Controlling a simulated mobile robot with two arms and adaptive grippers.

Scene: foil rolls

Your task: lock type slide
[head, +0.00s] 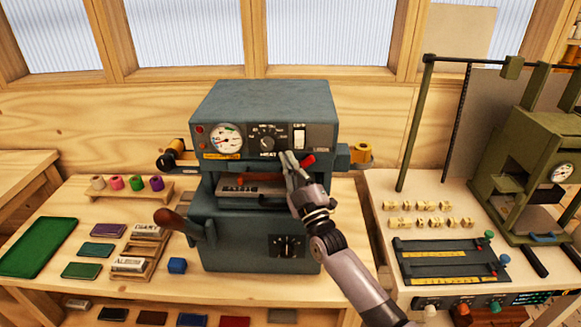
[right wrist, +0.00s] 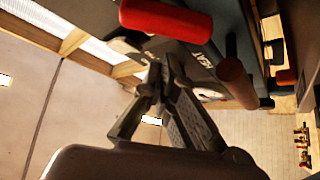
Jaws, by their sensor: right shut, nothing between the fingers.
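The blue-grey foil press (head: 262,105) stands in the middle of the bench. In its opening is the grey type slide (head: 252,189), with lettering on its front and a brown-red handle (head: 255,178). A red-tipped lever (head: 308,160) sticks out at the right, just above the opening. My right gripper (head: 292,162) is shut and empty, in front of the press's right side and close to the red lever. In the right wrist view, its fingers (right wrist: 160,78) are near a red grip (right wrist: 165,18) and a darker red grip (right wrist: 237,82); contact is unclear. My left gripper is not in view.
A wooden-handled lever (head: 168,219) sticks out at the press's left. Foil rolls (head: 135,183) stand on a rack at the left. A green tray (head: 38,247) and type blocks lie on the left bench. A green machine (head: 535,150) stands on the right bench.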

